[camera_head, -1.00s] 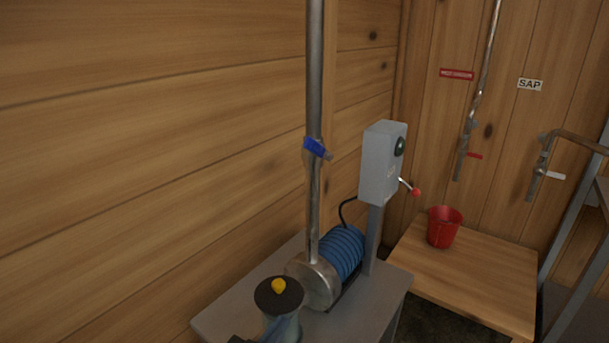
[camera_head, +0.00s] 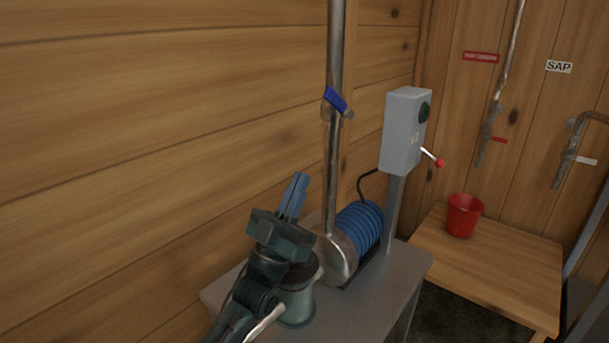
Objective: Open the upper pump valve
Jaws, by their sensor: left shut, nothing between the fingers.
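The upper pump valve has a blue handle (camera_head: 335,99) on the vertical steel pipe (camera_head: 333,165) above the pump. The handle sits slantwise across the pipe. The blue ribbed pump motor (camera_head: 360,227) with its round metal head (camera_head: 336,255) stands on a grey stand. My left gripper (camera_head: 297,184) comes in from the lower left, with its blue fingers shut and pointing up. It is empty, below and to the left of the valve handle and apart from it. My right gripper is not in view.
A grey switch box (camera_head: 403,130) with a red-tipped lever (camera_head: 439,162) stands right of the pipe. A red bucket (camera_head: 464,216) stands on a wooden table (camera_head: 500,268). A plank wall is close on the left.

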